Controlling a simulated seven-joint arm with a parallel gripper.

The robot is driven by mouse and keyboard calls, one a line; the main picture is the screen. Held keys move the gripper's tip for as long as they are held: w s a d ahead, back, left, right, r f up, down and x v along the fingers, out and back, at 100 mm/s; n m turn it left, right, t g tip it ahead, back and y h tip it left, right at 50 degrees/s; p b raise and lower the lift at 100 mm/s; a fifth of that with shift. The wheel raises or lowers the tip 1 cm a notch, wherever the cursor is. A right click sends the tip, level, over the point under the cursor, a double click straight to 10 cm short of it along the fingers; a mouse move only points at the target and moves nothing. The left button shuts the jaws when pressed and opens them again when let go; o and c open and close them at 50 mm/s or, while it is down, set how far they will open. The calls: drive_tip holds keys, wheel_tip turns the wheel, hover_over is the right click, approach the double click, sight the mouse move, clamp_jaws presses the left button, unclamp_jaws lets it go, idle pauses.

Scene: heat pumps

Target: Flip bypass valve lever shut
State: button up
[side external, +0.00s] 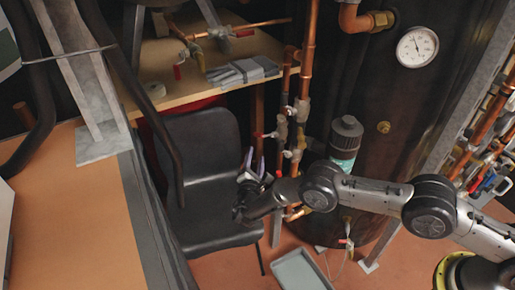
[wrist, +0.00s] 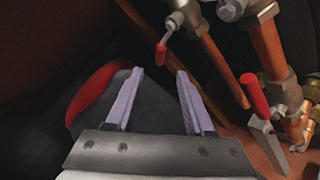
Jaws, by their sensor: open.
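Two small valves with red lever handles sit on the copper pipes. A second red lever (wrist: 254,94) is to the right of my fingers, by a copper pipe. Which is the bypass lever, I cannot tell. My gripper (side external: 254,160) is open, its lavender fingers (wrist: 160,72) pointing up toward the levers, with nothing between them. It appears apart from both.
A black chair (side external: 203,150) stands left of and behind my gripper. A dark tank with a gauge (side external: 417,47) and a grey-capped pump (side external: 345,138) are to the right. A wooden bench (side external: 165,70) is behind. A grey tray (side external: 300,272) lies on the floor.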

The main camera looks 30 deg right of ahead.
sight(261, 135)
drive_tip(key=shift+v, duration=0.85)
drive_tip(key=shift+a, duration=0.1)
drive_tip(key=x, duration=1.3)
drive_tip(key=shift+w+d, duration=0.2)
drive_tip(key=shift+d, duration=0.2)
clamp_jaws()
idle(0.7)
